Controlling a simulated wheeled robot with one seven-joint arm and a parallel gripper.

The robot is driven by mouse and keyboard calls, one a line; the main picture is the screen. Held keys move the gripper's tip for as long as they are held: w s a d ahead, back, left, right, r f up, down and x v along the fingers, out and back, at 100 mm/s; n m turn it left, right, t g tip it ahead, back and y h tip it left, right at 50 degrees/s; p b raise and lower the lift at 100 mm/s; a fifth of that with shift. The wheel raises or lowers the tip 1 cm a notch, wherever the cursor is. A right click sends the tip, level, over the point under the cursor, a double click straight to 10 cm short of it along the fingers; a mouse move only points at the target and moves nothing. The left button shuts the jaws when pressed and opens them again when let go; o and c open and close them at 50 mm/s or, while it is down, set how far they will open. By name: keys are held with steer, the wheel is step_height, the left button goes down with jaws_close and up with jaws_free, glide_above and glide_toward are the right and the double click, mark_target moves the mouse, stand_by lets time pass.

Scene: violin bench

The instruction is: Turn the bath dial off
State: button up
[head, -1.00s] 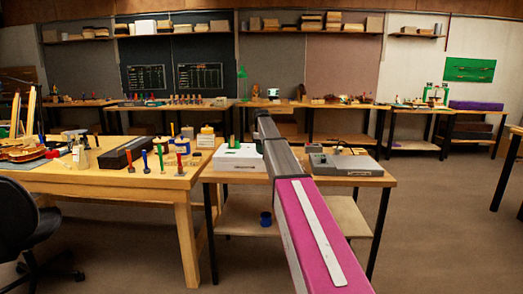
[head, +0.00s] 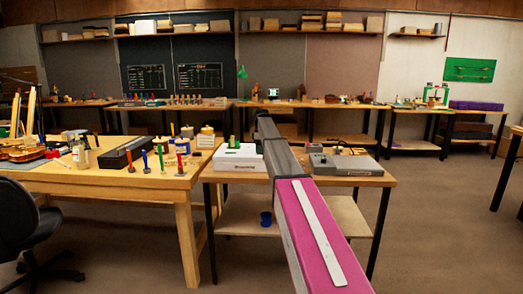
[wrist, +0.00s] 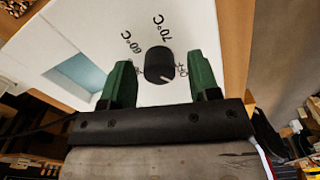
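The bath is a white box (head: 238,158) on the smaller bench in the head view, left of my arm. In the wrist view its white panel (wrist: 95,45) shows a round black dial (wrist: 158,62) with a pale pointer line. Printed around the dial are 60°C, 70°C and OFF; another mark at the left is partly hidden. The pointer lies towards the lower right, near the OFF print. My gripper (wrist: 161,68) is open, with one green finger on each side of the dial and a visible gap on both sides.
A grey device (head: 343,164) stands on the same bench, right of my arm. A blue cup (head: 266,219) is on the shelf below. The wooden workbench (head: 130,183) at the left holds tools and jars.

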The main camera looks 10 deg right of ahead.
step_height(320, 180, up, 11)
stand_by(0.8)
steer(key=shift+f, duration=0.1)
